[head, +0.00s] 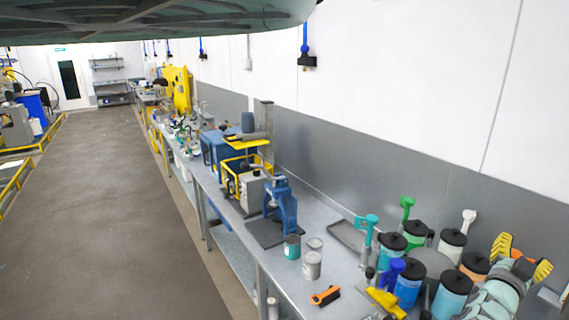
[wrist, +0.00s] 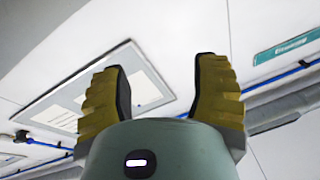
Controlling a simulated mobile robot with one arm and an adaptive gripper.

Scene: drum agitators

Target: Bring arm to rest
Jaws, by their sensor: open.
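My gripper (head: 525,252) is at the lower right of the head view, with its two yellow ribbed fingers pointing up and spread apart. My pale green arm is folded below it, in front of the right end of the bench. In the wrist view my gripper (wrist: 158,82) is open, with nothing between the fingers. Beyond them are a white surface with a framed panel (wrist: 150,88) and a green sign (wrist: 288,45).
A long grey bench (head: 325,212) runs along the right wall. Several black-lidded tins (head: 455,290) stand close to my gripper's left. A blue press (head: 285,203), a grey can (head: 312,266) and an orange tool (head: 325,296) are farther left. The floor (head: 100,200) is clear.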

